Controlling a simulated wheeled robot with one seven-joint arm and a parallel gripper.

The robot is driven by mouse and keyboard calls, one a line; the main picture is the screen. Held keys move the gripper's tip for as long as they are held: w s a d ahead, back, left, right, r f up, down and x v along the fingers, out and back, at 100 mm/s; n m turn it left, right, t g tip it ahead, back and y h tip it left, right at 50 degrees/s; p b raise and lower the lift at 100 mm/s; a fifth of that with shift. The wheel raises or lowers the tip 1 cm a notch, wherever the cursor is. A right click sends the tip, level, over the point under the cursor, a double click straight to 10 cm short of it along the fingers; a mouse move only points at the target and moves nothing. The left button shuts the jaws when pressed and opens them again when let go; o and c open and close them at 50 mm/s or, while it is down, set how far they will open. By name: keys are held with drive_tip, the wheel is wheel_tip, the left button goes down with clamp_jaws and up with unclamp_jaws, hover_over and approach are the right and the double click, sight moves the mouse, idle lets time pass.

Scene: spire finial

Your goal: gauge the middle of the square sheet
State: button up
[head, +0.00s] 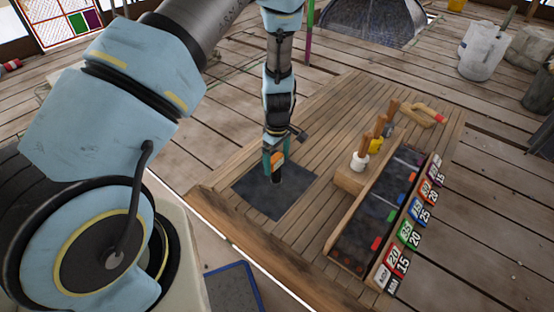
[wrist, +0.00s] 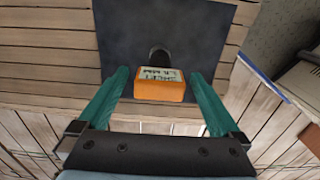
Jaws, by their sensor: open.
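The square sheet (head: 268,200), dark grey, lies flat on a wooden platform; it also fills the upper middle of the wrist view (wrist: 125,30). An orange gauge (head: 278,158) with a black foot (head: 276,179) stands upright over the sheet, its foot seeming to rest near the middle. In the wrist view the gauge (wrist: 160,90) shows a pale display with dark marks that I cannot read. My gripper (wrist: 161,72) is open, with one teal finger on each side of the gauge and a small gap at each side. The fingers partly hide the gauge in the head view.
Right of the sheet are a wooden block (head: 349,181) with handled tools and a long dark tray (head: 335,240) with coloured pieces. Numbered colour cards (head: 409,235) line the tray's far side. The platform boards (head: 310,145) behind the sheet are clear.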

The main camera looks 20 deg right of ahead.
wheel_tip(320, 180, up, 11)
drive_tip(key=w+a+r+m, duration=0.2)
drive_tip(key=a+r+m, duration=0.1)
drive_tip(key=a+r, duration=1)
drive_tip(key=s+a+r+m+t, duration=0.1)
drive_tip(key=s+a+r+m, duration=0.15)
drive_tip(key=a, duration=0.55)
drive_tip(key=s+a+r+m+t, duration=0.1)
drive_tip(key=s+a+r, duration=0.2)
drive_tip(key=a, duration=0.5)
wheel_tip(320, 180, up, 13)
drive_tip(key=a+p, duration=0.1)
drive_tip(key=p, duration=1.2)
drive_tip(key=shift+s, duration=0.2)
drive_tip(key=shift+a+f+m, duration=0.1)
drive_tip(key=shift+f+m, duration=0.05)
drive_tip(key=shift+m, duration=0.1)
